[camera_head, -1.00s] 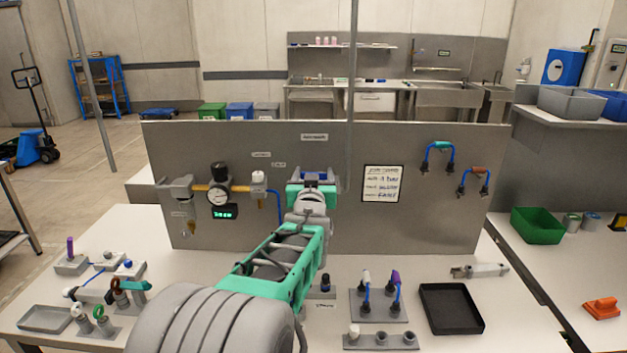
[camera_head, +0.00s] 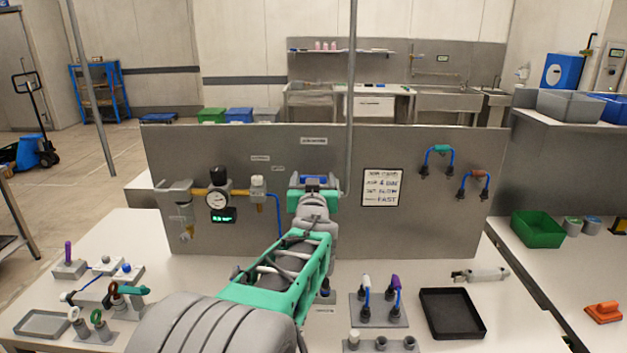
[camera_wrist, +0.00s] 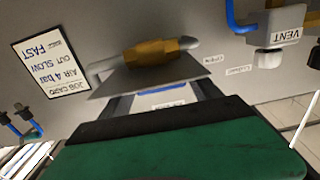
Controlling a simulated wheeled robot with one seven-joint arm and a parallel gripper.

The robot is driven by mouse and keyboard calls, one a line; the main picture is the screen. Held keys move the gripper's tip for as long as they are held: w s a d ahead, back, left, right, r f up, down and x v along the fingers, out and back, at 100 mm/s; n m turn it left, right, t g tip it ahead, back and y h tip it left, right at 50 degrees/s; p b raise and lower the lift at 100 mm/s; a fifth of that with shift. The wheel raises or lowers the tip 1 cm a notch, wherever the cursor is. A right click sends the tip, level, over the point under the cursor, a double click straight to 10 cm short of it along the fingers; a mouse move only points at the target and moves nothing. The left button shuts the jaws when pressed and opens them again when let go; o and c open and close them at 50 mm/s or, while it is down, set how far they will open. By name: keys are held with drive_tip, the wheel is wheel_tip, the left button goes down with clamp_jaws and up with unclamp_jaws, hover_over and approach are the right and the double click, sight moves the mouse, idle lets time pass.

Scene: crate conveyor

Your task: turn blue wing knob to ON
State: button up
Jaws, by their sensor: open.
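The blue wing knob (camera_head: 313,180) is on the upright grey panel, mostly hidden behind my gripper in the head view; only a blue strip shows. In the wrist view a blue strip (camera_wrist: 160,91) shows between the fingers, above the green gripper body. My gripper (camera_head: 314,186) is at the panel in front of the knob, with its jaws apart. The wrist view shows the fingers (camera_wrist: 163,97) on either side of the blue strip. I cannot tell whether they touch it. The knob's turn position and its ON mark are not readable.
A brass fitting (camera_wrist: 152,53) lies close beyond the fingers in the wrist view. A pressure gauge (camera_head: 217,200) and a vent valve (camera_head: 258,186) are left on the panel. A job card (camera_head: 382,187) is right. A black tray (camera_head: 452,333) and small fixtures stand on the table.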

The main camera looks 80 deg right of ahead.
drive_tip(key=b+v, duration=0.1)
drive_tip(key=v, duration=0.6)
drive_tip(key=shift+a+b, duration=0.2)
drive_tip(key=shift+b, duration=0.1)
drive_tip(key=shift+s, duration=0.1)
